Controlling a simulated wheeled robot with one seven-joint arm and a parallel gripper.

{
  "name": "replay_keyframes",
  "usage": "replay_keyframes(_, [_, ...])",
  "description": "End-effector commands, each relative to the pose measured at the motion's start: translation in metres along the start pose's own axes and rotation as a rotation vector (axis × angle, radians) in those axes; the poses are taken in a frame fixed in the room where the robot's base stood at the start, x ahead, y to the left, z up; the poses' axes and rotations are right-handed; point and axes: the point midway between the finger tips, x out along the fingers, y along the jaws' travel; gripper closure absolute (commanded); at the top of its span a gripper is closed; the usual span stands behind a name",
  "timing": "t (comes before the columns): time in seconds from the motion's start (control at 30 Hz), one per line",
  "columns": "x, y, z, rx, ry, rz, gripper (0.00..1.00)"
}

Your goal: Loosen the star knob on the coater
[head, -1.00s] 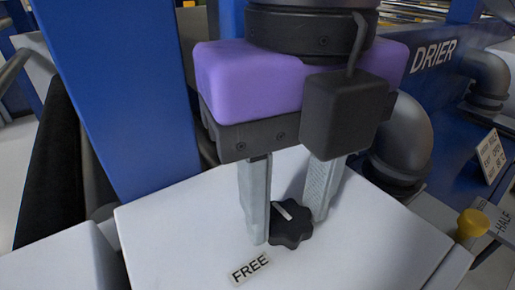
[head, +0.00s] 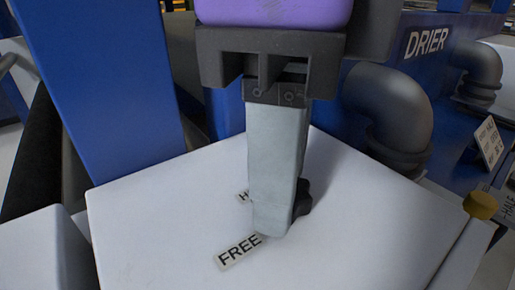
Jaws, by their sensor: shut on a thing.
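The black star knob (head: 303,198) sits on the white top face of the coater's box (head: 370,225). Only its right edge shows past the near finger, and its white pointer line is hidden. My gripper (head: 282,212) points down over the knob and is shut on it, seen edge-on so the near finger covers the far one. A label reading FREE (head: 240,252) lies just in front and left of the fingertip. A second label starting with H (head: 242,196) is mostly hidden behind the finger.
A blue upright (head: 100,90) stands at the left behind the box. Grey bent pipes (head: 392,110) and a blue panel marked DRIER (head: 427,42) are at the right. A yellow knob (head: 481,205) and a tilted sign (head: 489,142) sit at the right edge.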

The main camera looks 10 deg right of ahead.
Motion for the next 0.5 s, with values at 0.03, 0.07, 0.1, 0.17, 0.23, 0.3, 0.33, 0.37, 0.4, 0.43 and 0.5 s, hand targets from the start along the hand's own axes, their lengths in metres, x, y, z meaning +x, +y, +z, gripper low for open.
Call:
replay_keyframes(0.03, [0.0002, 0.0001, 0.0000, -0.043, -0.001, 0.000, 1.00])
replay_keyframes(0.07, [0.0001, 0.0001, 0.0001, -0.071, -0.001, 0.000, 1.00])
replay_keyframes(0.1, [0.0000, 0.0001, 0.0001, -0.109, -0.001, 0.000, 1.00])
replay_keyframes(0.17, [-0.0002, 0.0002, 0.0002, -0.166, -0.002, 0.000, 1.00])
replay_keyframes(0.23, [-0.0003, 0.0002, 0.0002, -0.233, -0.002, 0.000, 1.00])
replay_keyframes(0.3, [-0.0004, 0.0002, 0.0002, -0.298, -0.001, 0.000, 1.00])
replay_keyframes(0.33, [-0.0004, 0.0002, 0.0001, -0.326, -0.001, 0.000, 1.00])
replay_keyframes(0.37, [-0.0004, 0.0003, 0.0001, -0.354, -0.001, 0.000, 1.00])
replay_keyframes(0.4, [-0.0005, 0.0003, 0.0001, -0.389, -0.001, 0.000, 1.00])
replay_keyframes(0.43, [-0.0005, 0.0003, 0.0002, -0.415, -0.001, 0.000, 1.00])
replay_keyframes(0.5, [-0.0007, 0.0004, 0.0002, -0.472, -0.001, 0.000, 1.00])
